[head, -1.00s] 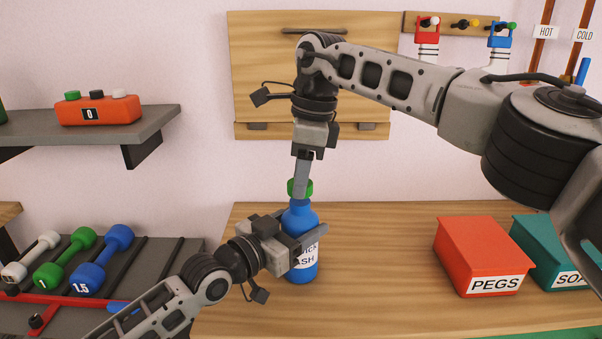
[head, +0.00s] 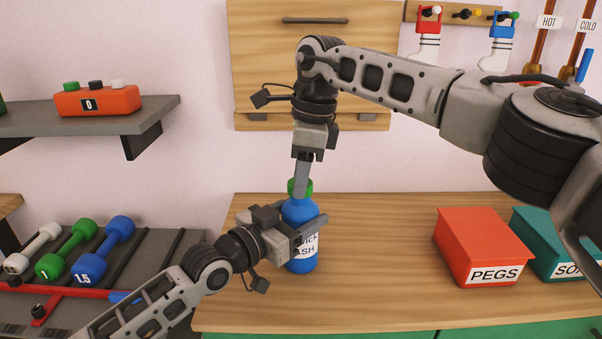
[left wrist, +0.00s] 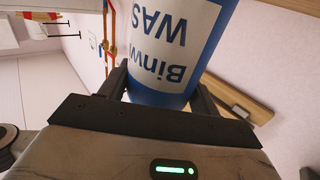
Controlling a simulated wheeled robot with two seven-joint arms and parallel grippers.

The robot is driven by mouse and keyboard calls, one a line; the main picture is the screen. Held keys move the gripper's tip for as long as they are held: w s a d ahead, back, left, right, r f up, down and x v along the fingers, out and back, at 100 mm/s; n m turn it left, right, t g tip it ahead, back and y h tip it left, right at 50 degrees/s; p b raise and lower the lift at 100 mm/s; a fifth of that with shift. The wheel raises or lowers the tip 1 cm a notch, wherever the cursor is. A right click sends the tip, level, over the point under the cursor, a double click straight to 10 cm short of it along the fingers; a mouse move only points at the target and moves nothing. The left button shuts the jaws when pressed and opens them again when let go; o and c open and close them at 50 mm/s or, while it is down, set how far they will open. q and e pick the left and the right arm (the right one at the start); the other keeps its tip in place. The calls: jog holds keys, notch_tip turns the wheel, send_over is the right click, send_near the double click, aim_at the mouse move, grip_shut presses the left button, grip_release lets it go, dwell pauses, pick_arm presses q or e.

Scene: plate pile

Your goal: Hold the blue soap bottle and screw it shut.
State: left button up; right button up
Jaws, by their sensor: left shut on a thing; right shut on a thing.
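The blue soap bottle (head: 301,262) stands upright on the wooden counter, with a white label partly hidden by my left gripper. My left gripper (head: 306,228) is shut around the bottle's upper body from the left. The bottle and its label also fill the top of the left wrist view (left wrist: 176,50), between the two fingers (left wrist: 160,88). A green cap (head: 300,188) sits at the top of the bottle. My right gripper (head: 301,180) points straight down from above and is shut on the green cap. The fingers hide part of the cap, so the thread cannot be seen.
On the wooden counter (head: 380,250), a red box marked PEGS (head: 482,245) and a teal box (head: 545,240) stand to the right. Dumbbells (head: 100,250) lie on a rack at left. A grey shelf (head: 90,128) hangs above it. The counter between bottle and boxes is clear.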

jog(key=shift+f, duration=0.55)
